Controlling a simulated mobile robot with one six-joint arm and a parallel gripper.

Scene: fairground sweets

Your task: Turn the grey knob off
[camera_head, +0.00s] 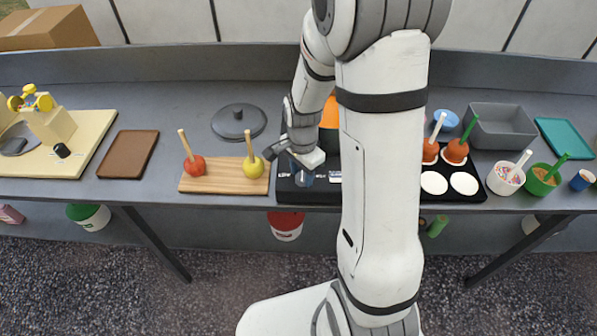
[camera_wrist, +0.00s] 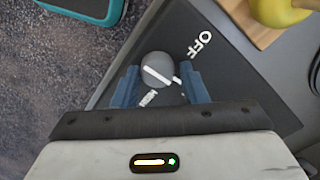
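The grey knob (camera_wrist: 155,62) is round with a white line across it, on the front of a black appliance (camera_wrist: 225,75). In the wrist view the white OFF label (camera_wrist: 200,43) is to the knob's upper right. The knob's line slants toward the lower right, not toward OFF. Another white label (camera_wrist: 148,98) is below the knob, partly hard to read. My gripper (camera_wrist: 160,73) is open, with its blue fingers on either side of the knob; I cannot tell whether they touch it. In the head view my gripper (camera_head: 304,172) is at the appliance's front left, and the knob is hidden.
A wooden board (camera_head: 222,186) with a red apple (camera_head: 195,166) and a yellow apple (camera_head: 253,168) on sticks lies just left of the appliance. An orange pot (camera_head: 330,112) is behind my gripper.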

